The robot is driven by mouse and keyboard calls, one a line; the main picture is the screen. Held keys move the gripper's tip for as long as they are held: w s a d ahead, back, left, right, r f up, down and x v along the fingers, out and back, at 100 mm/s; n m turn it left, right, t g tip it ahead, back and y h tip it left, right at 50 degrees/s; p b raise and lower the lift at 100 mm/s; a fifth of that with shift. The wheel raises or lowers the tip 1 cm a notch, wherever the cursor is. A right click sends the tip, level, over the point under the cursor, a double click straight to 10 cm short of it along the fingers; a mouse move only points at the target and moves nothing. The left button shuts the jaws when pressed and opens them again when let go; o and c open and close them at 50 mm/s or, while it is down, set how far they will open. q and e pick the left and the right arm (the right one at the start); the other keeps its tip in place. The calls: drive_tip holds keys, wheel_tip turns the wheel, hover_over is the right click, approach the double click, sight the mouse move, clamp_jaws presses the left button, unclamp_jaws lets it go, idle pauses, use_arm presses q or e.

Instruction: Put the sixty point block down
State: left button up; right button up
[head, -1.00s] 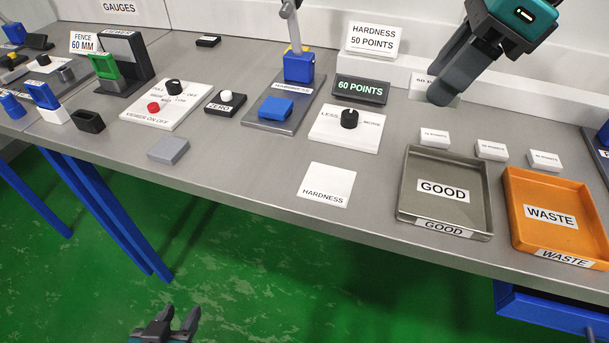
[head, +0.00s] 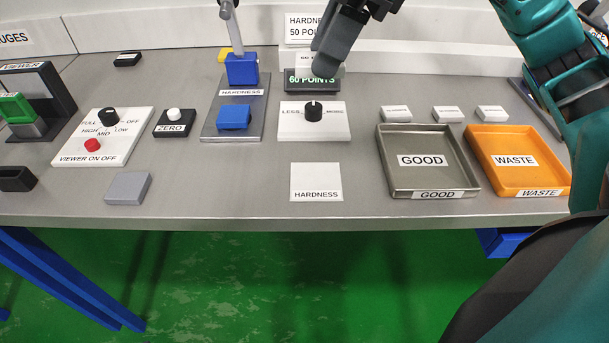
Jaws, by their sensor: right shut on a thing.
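My right gripper (head: 328,62) is shut on the white sixty point block (head: 304,59), whose label is partly hidden by the dark fingers. The block is in front of the hardness sign and just above the dark display (head: 298,79) reading 60 POINTS, as seen from the head. Its exact height cannot be told. My left gripper is out of view.
Three white blocks (head: 448,114) stand behind the grey GOOD tray (head: 383,165) and orange WASTE tray (head: 520,185). A white HARDNESS card (head: 316,178), a LESS/MORE knob panel (head: 336,131) and the blue hardness tester (head: 242,70) occupy the middle. Bare bench (head: 240,190) lies left of the card.

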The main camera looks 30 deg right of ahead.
drive_tip(key=b, duration=0.4)
hover_over(314, 180)
drive_tip(key=d, duration=0.1)
drive_tip(key=f, duration=1.5)
drive_tip(key=shift+s, duration=0.4)
wheel_tip(314, 180, down, 5)
drive_tip(key=shift+r+b, duration=0.2)
drive_tip(key=shift+b, duration=0.35)
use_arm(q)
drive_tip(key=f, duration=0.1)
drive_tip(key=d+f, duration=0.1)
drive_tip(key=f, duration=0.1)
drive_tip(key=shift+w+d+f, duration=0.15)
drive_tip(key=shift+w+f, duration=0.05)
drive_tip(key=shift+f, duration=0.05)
use_arm(e)
drive_tip(key=shift+f, duration=0.1)
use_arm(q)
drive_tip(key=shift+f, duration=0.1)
use_arm(e)
drive_tip(key=shift+f, duration=0.1)
drive_tip(key=shift+f, duration=0.15)
drive_tip(key=o, duration=1)
drive_tip(key=shift+o, duration=0.2)
